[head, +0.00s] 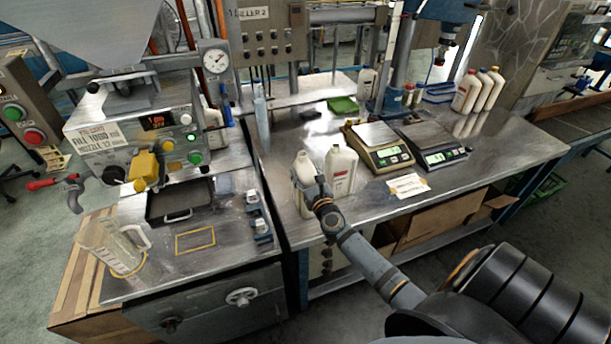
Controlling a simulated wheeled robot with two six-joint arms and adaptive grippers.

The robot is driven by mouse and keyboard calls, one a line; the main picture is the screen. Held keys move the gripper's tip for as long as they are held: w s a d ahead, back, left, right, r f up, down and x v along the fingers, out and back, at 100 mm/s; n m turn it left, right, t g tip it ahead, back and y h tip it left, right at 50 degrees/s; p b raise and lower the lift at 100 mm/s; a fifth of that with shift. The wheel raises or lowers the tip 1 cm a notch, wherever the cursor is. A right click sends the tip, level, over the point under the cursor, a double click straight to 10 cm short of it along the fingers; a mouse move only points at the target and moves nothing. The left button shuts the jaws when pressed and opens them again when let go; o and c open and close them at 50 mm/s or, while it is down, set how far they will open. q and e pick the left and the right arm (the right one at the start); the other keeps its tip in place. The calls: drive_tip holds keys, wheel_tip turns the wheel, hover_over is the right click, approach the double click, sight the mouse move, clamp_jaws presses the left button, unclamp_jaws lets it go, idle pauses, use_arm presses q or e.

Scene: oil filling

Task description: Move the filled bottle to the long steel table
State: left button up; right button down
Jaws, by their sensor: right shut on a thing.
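A white bottle (304,167) shows in the head view near the left front edge of the long steel table (470,165). My right gripper (310,188) comes in from the lower right and is shut on this bottle, hiding part of its lower right side. I cannot tell whether the bottle's base touches the table. A second white bottle (342,169) with a small red label mark stands upright just to its right. My left gripper is not in view.
Two scales, a tan one (388,155) and a dark one (442,156), stand right of the bottles, with a paper card (408,186) in front. Several red-labelled bottles stand at the back right. The filling machine (135,130) and a clear jug (110,247) are left.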

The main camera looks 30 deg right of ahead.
drive_tip(key=shift+r, duration=0.15)
drive_tip(key=shift+f, duration=0.2)
drive_tip(key=shift+c, duration=2.2)
unclamp_jaws()
drive_tip(key=shift+s, duration=0.1)
drive_tip(key=shift+r, duration=0.1)
drive_tip(key=b+v, duration=0.1)
drive_tip(key=v, duration=1)
drive_tip(key=shift+s+a+b, duration=0.1)
drive_tip(key=shift+a+b, duration=0.05)
drive_tip(key=shift+b, duration=0.25)
drive_tip(key=shift+s+a, duration=0.1)
drive_tip(key=shift+s, duration=0.3)
